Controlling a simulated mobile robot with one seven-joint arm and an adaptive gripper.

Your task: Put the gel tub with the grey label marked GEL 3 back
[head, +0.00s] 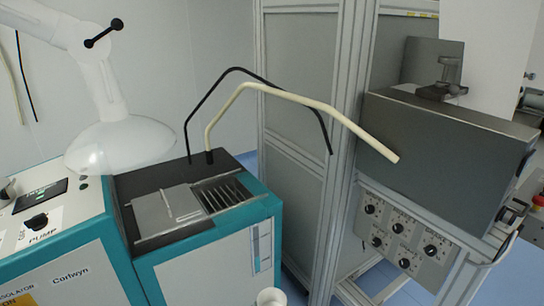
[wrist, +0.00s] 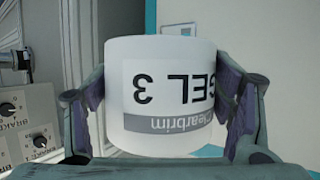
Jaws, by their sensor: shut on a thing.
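In the wrist view my gripper (wrist: 163,98) is shut on a white gel tub (wrist: 160,55). One finger presses on each side of it. Its label reads GEL 3 and Clearbrim upside down in this view, with a grey band along the lower edge. The tub's lower part is partly hidden. In the head view, a white round rim (head: 270,297) shows at the bottom edge, cut off by the frame; I cannot tell if it is the same tub. My gripper does not show clearly there.
A teal and white machine (head: 205,255) with a dark top and a slotted bay (head: 222,194) stands at left. Black and cream hoses (head: 300,99) arch above it. A framed grey cabinet (head: 295,140) stands behind. A knob panel (head: 402,232) sits under a grey box (head: 445,140) at right.

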